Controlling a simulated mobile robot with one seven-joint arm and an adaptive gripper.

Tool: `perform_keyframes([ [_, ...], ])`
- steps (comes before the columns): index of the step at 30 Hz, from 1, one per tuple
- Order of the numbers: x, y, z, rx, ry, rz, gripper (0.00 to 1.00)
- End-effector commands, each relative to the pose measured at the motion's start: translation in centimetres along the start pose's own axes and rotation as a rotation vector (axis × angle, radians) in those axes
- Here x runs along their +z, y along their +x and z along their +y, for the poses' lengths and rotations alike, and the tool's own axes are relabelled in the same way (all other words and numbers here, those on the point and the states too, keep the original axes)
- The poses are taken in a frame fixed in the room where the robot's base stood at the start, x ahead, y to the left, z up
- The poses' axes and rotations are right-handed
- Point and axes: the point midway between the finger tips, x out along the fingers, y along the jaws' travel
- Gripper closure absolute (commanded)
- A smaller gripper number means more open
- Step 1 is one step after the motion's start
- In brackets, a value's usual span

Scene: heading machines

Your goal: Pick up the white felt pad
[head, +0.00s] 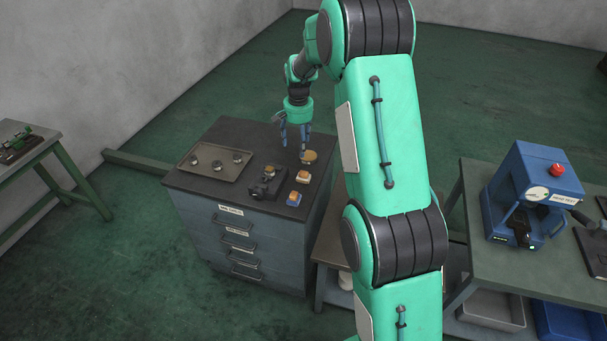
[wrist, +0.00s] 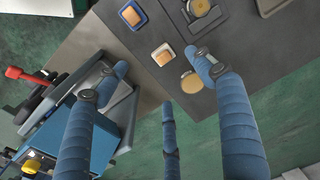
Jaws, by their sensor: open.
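I cannot tell for sure which piece is the white felt pad. A small round tan disc with a pale side (head: 309,156) lies at the right edge of the grey cabinet top; the wrist view shows it too (wrist: 191,82). A pale square piece with an orange top (head: 302,176) lies nearer, also in the wrist view (wrist: 163,54). Another orange-and-white square with a blue rim (head: 293,198) lies at the front corner, also in the wrist view (wrist: 132,15). My gripper (head: 294,146) is open and empty, pointing down above the cabinet's far right part, its right finger close to the disc.
A dark device (head: 266,183) stands on the cabinet top (head: 240,133), left of the squares. A shallow tray (head: 200,175) with round parts lies farther left. A blue machine (head: 535,180) stands on the bench at right. Green floor lies behind the cabinet.

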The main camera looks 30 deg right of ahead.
Motion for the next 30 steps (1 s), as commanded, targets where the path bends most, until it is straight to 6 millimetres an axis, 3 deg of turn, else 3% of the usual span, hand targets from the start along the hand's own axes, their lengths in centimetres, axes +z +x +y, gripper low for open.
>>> perform_keyframes([
  [6, -2.8, 4.1, 0.6, 0.018, 0.057, -0.034, 0.31],
  [12, -4.1, 6.4, 1.0, 0.025, 0.086, -0.049, 0.31],
  [30, -4.3, 7.5, 1.1, 0.027, 0.092, -0.052, 0.31],
])
